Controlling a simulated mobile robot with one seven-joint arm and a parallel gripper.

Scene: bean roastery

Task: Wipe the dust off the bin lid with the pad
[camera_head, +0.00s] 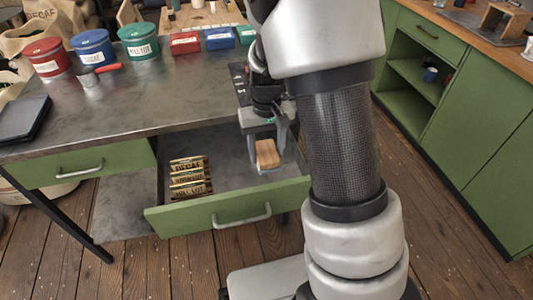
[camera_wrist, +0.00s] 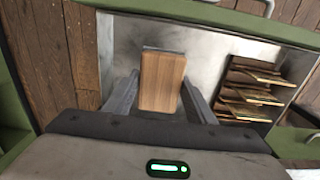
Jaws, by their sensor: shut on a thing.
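My gripper (camera_head: 266,160) reaches down into the open drawer (camera_head: 228,215). It is shut on a wooden-backed block, which looks like the pad (camera_head: 266,151). In the wrist view the pad (camera_wrist: 162,80) sits between the two fingers (camera_wrist: 160,100), with a thin grey edge at its far end. I cannot tell whether it touches the drawer floor. Red (camera_head: 46,58), blue (camera_head: 93,47) and green (camera_head: 139,41) lidded bins stand at the back left of the metal bench. I cannot make out dust on any lid or tell which lid is meant.
Labelled packets (camera_head: 190,177) lie in the drawer left of my gripper; they also show in the wrist view (camera_wrist: 250,92). A red-handled scoop (camera_head: 96,74), small red and blue boxes (camera_head: 185,43) and a dark flat device (camera_head: 22,119) are on the bench. The bench's middle (camera_head: 150,100) is clear.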

